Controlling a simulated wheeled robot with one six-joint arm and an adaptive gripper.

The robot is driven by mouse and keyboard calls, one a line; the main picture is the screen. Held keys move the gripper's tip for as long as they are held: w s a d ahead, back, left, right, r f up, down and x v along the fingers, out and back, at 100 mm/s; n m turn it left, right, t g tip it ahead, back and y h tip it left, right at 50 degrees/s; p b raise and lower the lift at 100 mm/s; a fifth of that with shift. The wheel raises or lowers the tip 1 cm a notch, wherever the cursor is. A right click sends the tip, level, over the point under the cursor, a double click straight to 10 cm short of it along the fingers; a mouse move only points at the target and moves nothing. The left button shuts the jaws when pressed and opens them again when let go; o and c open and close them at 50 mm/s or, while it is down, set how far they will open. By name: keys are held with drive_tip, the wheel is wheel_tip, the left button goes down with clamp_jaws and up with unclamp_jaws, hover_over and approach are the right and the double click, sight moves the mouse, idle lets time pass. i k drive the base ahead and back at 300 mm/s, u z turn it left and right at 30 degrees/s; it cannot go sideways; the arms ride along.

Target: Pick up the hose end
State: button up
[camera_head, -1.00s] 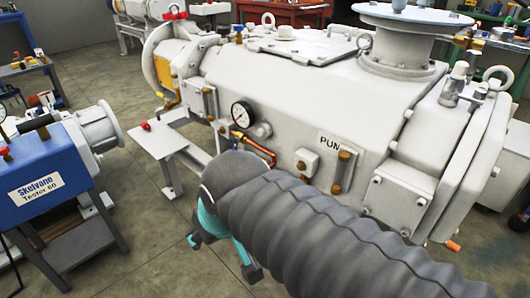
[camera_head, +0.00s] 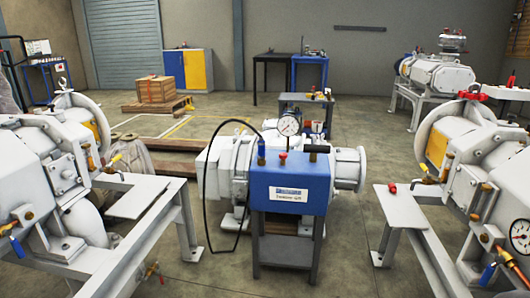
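A thin black hose (camera_head: 204,185) is attached near a blue-handled fitting on top of the blue tester box (camera_head: 290,190). It arches up to the left, hangs down beside the box and curves back up near the floor. Its free end is too thin and small to make out clearly, near the lower left of the box. My gripper is not in view.
The tester box stands on a grey stand (camera_head: 286,250) with a pressure gauge (camera_head: 289,125) on top. White pumps on frames flank it at left (camera_head: 50,175) and right (camera_head: 480,160). Open concrete floor lies in front of the tester and on both sides.

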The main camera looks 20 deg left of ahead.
sight(261, 142)
drive_tip(key=z, duration=0.05)
drive_tip(key=k, duration=0.3)
drive_tip(key=u, duration=0.8)
drive_tip(key=i, duration=1.4)
drive_tip(key=z, duration=0.4)
